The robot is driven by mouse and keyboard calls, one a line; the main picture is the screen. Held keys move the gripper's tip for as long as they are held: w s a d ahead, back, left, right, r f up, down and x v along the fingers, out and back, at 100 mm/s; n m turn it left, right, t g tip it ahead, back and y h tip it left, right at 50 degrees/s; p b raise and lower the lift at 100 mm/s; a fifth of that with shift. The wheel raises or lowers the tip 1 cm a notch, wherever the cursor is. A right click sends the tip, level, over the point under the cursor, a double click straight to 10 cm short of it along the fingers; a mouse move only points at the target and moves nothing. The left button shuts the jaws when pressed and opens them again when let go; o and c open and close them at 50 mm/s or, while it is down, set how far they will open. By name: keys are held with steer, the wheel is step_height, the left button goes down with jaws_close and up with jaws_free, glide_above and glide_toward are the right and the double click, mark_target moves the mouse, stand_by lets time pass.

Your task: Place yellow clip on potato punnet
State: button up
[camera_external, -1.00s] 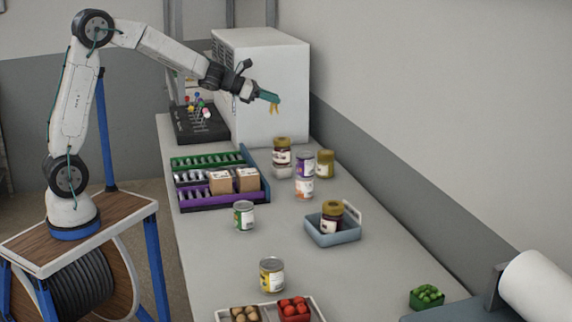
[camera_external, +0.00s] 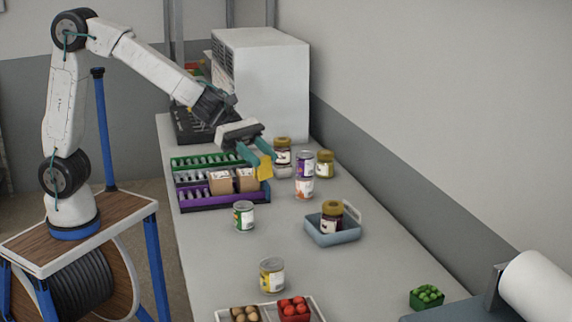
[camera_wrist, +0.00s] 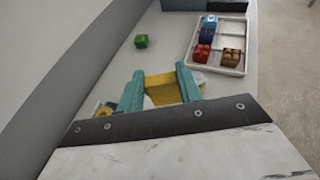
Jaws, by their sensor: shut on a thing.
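My gripper (camera_external: 262,154) is shut on the yellow clip (camera_external: 265,169). It holds the clip above the table, near the right end of the crate rows. In the wrist view the clip (camera_wrist: 163,90) shows between the two teal fingers. The potato punnet (camera_external: 244,315) is at the front of the table, partly cut off by the bottom edge. In the wrist view the punnet (camera_wrist: 231,58) sits in a pale tray (camera_wrist: 237,71), beside a red punnet (camera_wrist: 201,54). My gripper is well apart from it.
Cans and jars stand on the table, among them a green-labelled can (camera_external: 244,215) and a yellow-labelled can (camera_external: 272,275). A blue-grey basket (camera_external: 335,238) holds a jar. A green punnet (camera_external: 427,299) stands at the right. Bare table lies between the basket and the front tray.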

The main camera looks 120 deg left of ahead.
steer(key=s+d+m+g+h, duration=0.3)
steer(key=d+m+g+h, duration=0.15)
steer(key=d, duration=1.95)
glide_above(245, 310)
steer(key=shift+m+t+h, duration=0.35)
steer(key=shift+t, duration=0.1)
step_height(245, 310, down, 13)
steer(key=shift+r, duration=0.1)
steer(key=shift+f, duration=1.7)
steer(key=shift+f, duration=0.2)
steer(key=o, duration=1)
steer(key=shift+c, duration=0.2)
